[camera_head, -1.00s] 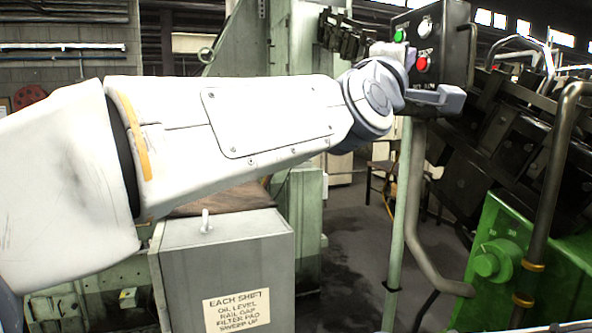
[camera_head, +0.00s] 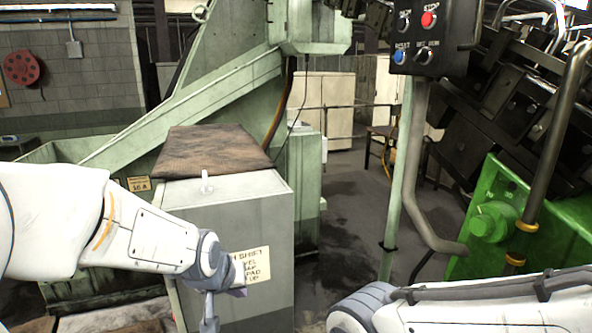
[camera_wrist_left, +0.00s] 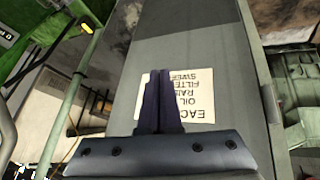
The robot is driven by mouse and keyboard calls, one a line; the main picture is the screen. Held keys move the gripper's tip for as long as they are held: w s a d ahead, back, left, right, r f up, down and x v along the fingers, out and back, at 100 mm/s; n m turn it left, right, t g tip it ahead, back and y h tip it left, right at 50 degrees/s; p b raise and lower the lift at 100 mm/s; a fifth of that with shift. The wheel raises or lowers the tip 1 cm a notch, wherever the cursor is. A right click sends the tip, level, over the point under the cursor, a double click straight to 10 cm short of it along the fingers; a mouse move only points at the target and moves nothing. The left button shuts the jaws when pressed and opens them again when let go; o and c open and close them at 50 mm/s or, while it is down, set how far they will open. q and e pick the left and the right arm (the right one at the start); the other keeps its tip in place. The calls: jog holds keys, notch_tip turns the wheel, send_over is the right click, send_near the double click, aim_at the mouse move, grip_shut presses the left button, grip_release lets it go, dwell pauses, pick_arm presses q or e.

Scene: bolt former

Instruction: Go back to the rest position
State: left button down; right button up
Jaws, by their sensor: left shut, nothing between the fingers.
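My left arm reaches in low from the left in the head view. Its gripper (camera_head: 210,310) points down in front of the grey cabinet (camera_head: 235,215), partly covering the paper notice (camera_head: 252,266). In the left wrist view the two dark fingers (camera_wrist_left: 160,100) lie together, shut and empty, in front of the notice (camera_wrist_left: 198,92) on the cabinet face. My right arm shows at the bottom right of the head view; its gripper is out of the picture.
A control box (camera_head: 430,35) with red and blue buttons hangs at the top right. A green pole (camera_head: 397,190) and a bent grey pipe stand below it. A bright green machine housing (camera_head: 520,230) is at the right. Open floor (camera_head: 345,215) lies between cabinet and pole.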

pick_arm(q)
jog(key=s+a+f+m+g+y, duration=0.1)
jog(key=s+a+f+g, duration=0.1)
jog(key=s+a+f, duration=0.3)
jog(key=s+a+f+g, duration=0.2)
jog(key=s+f, duration=0.1)
jog(key=s, duration=0.3)
jog(key=s+d+r+m+g+b, duration=0.2)
jog(key=s+d+m, duration=0.5)
jog(key=s+d, duration=0.7)
jog(key=shift+r+m+g+h+b, duration=0.3)
jog(key=shift+r+h+b, duration=0.1)
jog(key=shift+r+b, duration=0.15)
